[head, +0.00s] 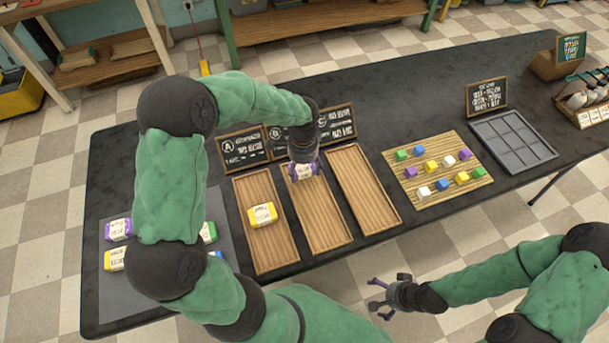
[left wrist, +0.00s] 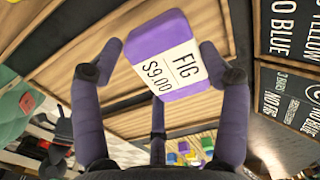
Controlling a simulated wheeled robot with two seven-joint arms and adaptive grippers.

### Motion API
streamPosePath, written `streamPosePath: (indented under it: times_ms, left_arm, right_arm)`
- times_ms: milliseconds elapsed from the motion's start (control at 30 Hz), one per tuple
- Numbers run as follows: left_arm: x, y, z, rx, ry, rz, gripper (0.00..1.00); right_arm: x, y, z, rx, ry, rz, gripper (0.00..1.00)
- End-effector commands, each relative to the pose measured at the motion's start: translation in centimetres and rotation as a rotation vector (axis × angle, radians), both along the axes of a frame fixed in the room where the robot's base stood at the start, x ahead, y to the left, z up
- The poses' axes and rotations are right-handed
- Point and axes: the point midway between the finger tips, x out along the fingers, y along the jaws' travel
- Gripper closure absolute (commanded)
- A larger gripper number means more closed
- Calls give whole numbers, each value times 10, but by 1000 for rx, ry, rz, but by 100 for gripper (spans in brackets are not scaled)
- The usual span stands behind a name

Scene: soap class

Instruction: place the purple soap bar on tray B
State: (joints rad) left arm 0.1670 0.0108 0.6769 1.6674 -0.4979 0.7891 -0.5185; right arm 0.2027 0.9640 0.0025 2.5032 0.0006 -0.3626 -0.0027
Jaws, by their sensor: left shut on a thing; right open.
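The purple soap bar (head: 301,171), with a white label, is at the far end of tray B (head: 322,225), the middle wooden tray. My left gripper (head: 303,162) is shut on it from above and partly hides it. In the left wrist view the bar (left wrist: 172,82) sits between the fingers, its label reading "FIG $9.00". I cannot tell whether the bar touches the tray. My right gripper (head: 381,297) is open and empty, off the table's front edge.
Tray A (head: 281,250) holds a yellow soap bar (head: 263,215); tray C (head: 365,190) is empty. Several other bars, including a purple one (head: 118,229), lie on a grey mat (head: 135,300). Signs (head: 243,148) stand behind the trays. A board of cubes (head: 410,165) lies right.

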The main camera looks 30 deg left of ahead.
Motion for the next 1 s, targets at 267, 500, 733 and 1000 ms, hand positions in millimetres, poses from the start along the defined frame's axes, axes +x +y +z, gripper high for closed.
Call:
streamPosePath:
  times_ms: [267, 500, 733, 1000]
  left_arm:
    - [10, 1, -19, 0, 1, 0, 61]
    - [10, 1, -43, -1, -1, 0, 61]
    - [10, 1, -42, 0, -1, 0, 61]
    - [10, 1, -45, 0, 0, 0, 1]
  right_arm:
    - [0, 0, -9, 0, 0, 0, 1]
    - [0, 0, -17, 0, 0, 0, 1]
    - [0, 0, -17, 0, 0, 0, 1]
    - [0, 0, -18, 0, 0, 0, 1]
